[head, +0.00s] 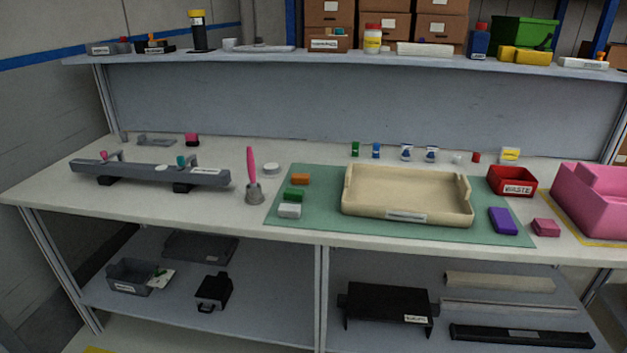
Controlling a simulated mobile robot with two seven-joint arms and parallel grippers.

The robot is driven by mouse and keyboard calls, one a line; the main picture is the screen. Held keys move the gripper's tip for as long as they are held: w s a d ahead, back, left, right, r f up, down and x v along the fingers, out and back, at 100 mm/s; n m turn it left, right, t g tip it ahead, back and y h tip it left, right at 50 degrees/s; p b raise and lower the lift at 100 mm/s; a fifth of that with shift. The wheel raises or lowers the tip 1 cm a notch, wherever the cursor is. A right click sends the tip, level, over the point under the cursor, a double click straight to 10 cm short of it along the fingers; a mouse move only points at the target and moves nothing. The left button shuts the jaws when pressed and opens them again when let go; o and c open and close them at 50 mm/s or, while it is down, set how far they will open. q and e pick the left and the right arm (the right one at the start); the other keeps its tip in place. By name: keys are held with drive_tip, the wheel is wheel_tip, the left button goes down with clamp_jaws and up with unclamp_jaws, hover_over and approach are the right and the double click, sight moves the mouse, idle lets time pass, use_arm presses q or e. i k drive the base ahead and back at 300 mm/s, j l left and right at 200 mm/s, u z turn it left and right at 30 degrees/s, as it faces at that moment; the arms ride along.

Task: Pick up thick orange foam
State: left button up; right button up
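A small orange block (300,179), which looks like the orange foam, lies on the left part of the green mat (330,222) on the workbench. A green block (294,194) and a white block (289,211) lie in front of it, forming a short column. Its thickness is hard to judge at this size. Nothing covers the orange block. Neither of my grippers shows in the head view.
A beige tray (408,216) stands on the mat, right of the blocks. A pink brush in a grey holder (254,197) stands left of the mat, near a white round item (271,168). A grey bar fixture (150,174), red waste bin (512,189) and pink box (590,212) stand farther out.

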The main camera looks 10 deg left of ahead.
sight(297, 178)
drive_tip(key=j+z, duration=0.2)
drive_tip(key=z, duration=0.25)
drive_tip(key=j+z, duration=0.2)
drive_tip(key=z, duration=0.25)
drive_tip(key=j+z, duration=0.45)
drive_tip(key=j, duration=0.25)
drive_tip(key=k+j+z, duration=0.1)
drive_tip(key=j, duration=0.3)
drive_tip(key=k+j+z, duration=0.1)
drive_tip(key=j, duration=0.25)
